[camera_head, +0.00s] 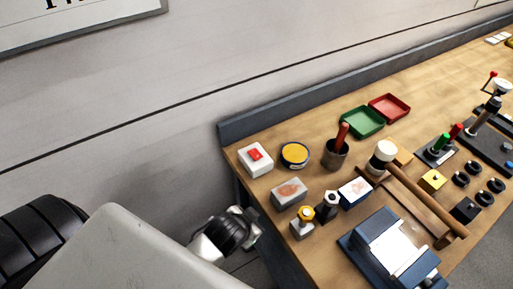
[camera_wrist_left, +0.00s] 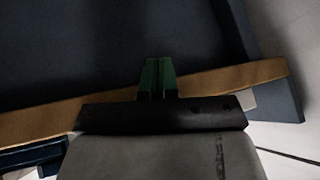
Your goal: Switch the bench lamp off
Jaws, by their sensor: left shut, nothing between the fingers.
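I cannot make out for sure which thing is the bench lamp. My left arm comes in from the left, its wrist low and left of the bench, apart from the switch box. In the left wrist view my left gripper (camera_wrist_left: 158,80) is shut and empty, its green fingertips together in front of the bench edge (camera_wrist_left: 240,76). The switch is not visible there. My right gripper is not in view.
Near the switch box are a yellow-topped round tin (camera_head: 295,154), a grey block (camera_head: 289,192) and a cup with a red handle (camera_head: 335,155). Green (camera_head: 362,121) and red trays (camera_head: 390,107) lie further back. A dark raised rail (camera_head: 290,107) runs along the wall.

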